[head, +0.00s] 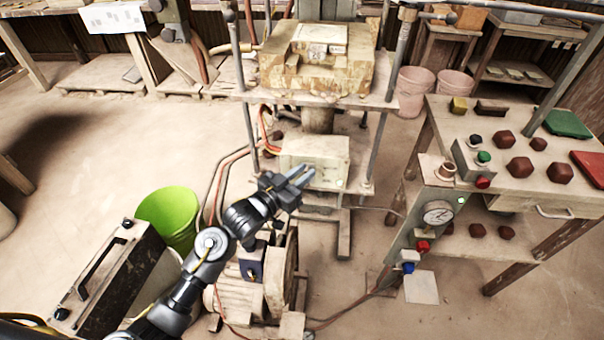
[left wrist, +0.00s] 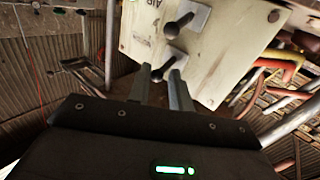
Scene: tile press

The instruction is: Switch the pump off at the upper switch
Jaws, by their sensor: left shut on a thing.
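A pale switch box (head: 325,152) stands under the press, on its lower shelf. My left gripper (head: 301,176) reaches its front from the lower left. In the left wrist view the box's face (left wrist: 215,45) carries two dark toggle levers on metal plates. My left gripper (left wrist: 162,84) is shut on the nearer lever (left wrist: 157,74), whose tip shows between the fingertips. The other lever (left wrist: 178,26) stands free, farther along the face beside an "AIR" marking. I cannot tell which lever is the upper one. My right gripper is not in view.
A motor-like pump unit (head: 250,290) sits on the floor below my left arm, with a green bucket (head: 170,212) to its left. Press posts and orange hoses flank the box. A bench (head: 520,185) with buttons and a gauge (head: 438,212) stands at the right.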

